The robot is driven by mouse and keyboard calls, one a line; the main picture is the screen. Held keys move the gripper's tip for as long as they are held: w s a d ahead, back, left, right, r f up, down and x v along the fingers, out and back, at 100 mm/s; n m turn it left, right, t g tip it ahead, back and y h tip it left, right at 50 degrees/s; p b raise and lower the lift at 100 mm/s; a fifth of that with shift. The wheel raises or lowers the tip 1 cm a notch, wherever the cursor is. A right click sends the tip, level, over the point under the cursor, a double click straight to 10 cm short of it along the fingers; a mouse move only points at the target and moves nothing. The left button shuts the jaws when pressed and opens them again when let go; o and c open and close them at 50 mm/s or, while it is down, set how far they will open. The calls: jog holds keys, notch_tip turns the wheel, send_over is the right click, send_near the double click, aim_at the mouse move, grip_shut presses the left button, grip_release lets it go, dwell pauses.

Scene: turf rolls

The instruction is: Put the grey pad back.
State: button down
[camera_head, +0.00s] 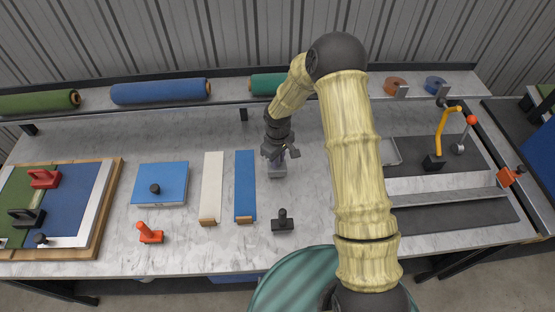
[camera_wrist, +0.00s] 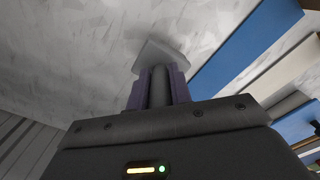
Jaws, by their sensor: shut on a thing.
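The grey pad (camera_head: 277,171) is a light grey square plate, seen in the middle of the bench just right of the blue strip. The wrist view shows the pad (camera_wrist: 160,58) with a dark upright post rising from it. My gripper (camera_head: 275,154) is above the pad, pointing down, with its fingers shut on the post. In the wrist view the purple-grey fingers of my gripper (camera_wrist: 158,92) stand on both sides of the post. The pad is on or very near the marble bench top (camera_head: 110,250); I cannot tell whether it touches.
A blue strip (camera_head: 245,185) and a white strip (camera_head: 211,185) lie left of the pad. A black-handled block (camera_head: 283,224) stands in front. A blue box (camera_head: 155,172) and a turf board (camera_head: 106,200) are further left. Rolls (camera_head: 160,91) line the back shelf. My arm hides bench to the right.

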jog(key=shift+f, duration=0.6)
jog(key=shift+f, duration=0.1)
jog(key=c, duration=1.3)
grip_release()
jog(key=shift+o, duration=0.2)
notch_tip(320, 180, up, 12)
jog(key=b, duration=0.3)
jog(key=s+d+r+m+t, duration=0.1)
jog(key=s+d+r+m, duration=0.1)
jog(key=s, duration=0.4)
jog(key=s+d+r+m, duration=0.3)
jog(key=s+d+m, duration=0.1)
jog(key=s, duration=0.3)
jog(key=s+d+r+m+t, duration=0.1)
jog(key=s+d+r+m, duration=0.2)
jog(key=s, duration=0.4)
jog(key=shift+d+t, duration=0.3)
jog(key=shift+d, duration=0.6)
